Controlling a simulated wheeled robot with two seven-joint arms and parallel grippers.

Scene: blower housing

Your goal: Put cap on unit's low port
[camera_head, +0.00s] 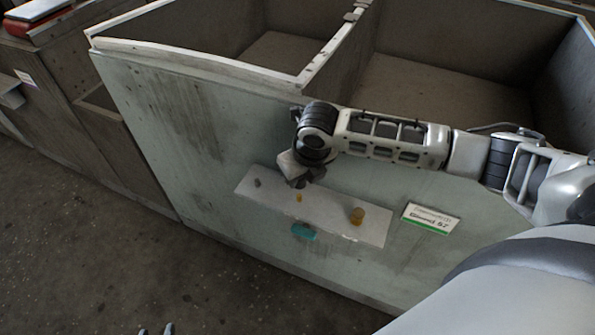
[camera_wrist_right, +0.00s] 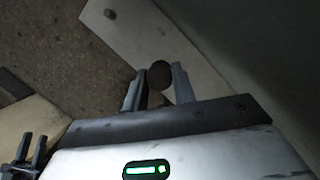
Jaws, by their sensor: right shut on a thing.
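The unit is a large pale green-grey housing (camera_head: 190,125) with a white plate (camera_head: 330,213) on its near face. My right gripper (camera_head: 298,186) is before the plate's upper middle. In the wrist view it is shut on a dark round piece (camera_wrist_right: 159,74), apparently the cap.
A teal piece (camera_head: 303,231) is at the plate's lower edge. A white label with a green strip (camera_head: 431,218) is right of the plate. Open bins lie behind the face.

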